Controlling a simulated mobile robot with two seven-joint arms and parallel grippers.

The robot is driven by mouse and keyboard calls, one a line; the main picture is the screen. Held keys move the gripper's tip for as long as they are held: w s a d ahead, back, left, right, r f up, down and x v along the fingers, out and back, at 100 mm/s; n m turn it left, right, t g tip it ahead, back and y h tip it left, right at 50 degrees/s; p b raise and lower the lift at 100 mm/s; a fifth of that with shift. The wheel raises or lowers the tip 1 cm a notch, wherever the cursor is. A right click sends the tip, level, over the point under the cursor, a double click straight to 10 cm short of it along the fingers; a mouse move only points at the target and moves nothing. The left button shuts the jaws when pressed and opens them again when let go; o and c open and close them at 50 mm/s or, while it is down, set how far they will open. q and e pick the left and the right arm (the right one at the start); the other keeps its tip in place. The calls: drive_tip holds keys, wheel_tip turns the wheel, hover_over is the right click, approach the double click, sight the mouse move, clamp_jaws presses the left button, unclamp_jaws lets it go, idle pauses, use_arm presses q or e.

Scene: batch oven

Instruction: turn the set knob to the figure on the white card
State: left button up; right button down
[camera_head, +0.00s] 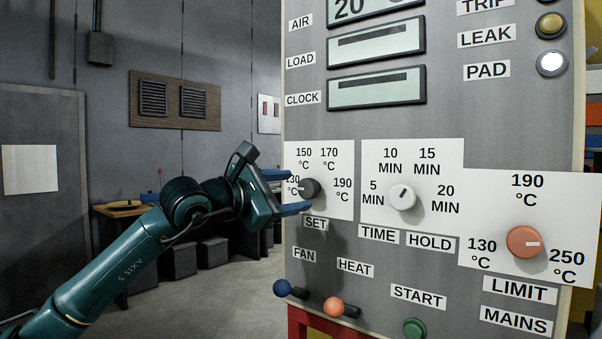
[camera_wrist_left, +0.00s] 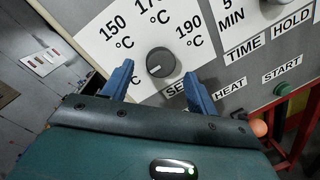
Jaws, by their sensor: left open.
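The dark grey set knob (camera_head: 309,189) is on the oven panel above the SET label, with 130, 150, 170 and 190 °C around it. It also shows in the left wrist view (camera_wrist_left: 160,62), where its pale mark lies toward the lower left; the figure it meets is unclear. My left gripper (camera_head: 300,190) is open at the knob, its blue fingers (camera_wrist_left: 158,69) on either side with gaps between. I cannot tell how far the tips reach along the knob. A white card (camera_head: 30,170) hangs on the left door; no figure is legible. My right gripper is not in view.
The white time knob (camera_head: 403,197) and orange limit knob (camera_head: 524,242) are to the right. Below are the blue fan lever (camera_head: 282,288), orange heat lever (camera_head: 333,307) and green start button (camera_head: 414,328). Open floor lies left of the panel.

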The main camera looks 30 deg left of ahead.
sight(304, 189)
use_arm(q)
drive_tip(key=shift+p+x, duration=0.35)
drive_tip(key=shift+x, duration=0.9)
drive_tip(key=shift+w+d, duration=0.1)
drive_tip(key=shift+w, duration=0.3)
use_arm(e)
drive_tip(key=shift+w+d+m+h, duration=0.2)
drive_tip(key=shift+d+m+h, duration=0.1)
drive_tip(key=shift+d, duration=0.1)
use_arm(q)
drive_tip(key=c, duration=1)
drive_tip(key=shift+o, duration=0.2)
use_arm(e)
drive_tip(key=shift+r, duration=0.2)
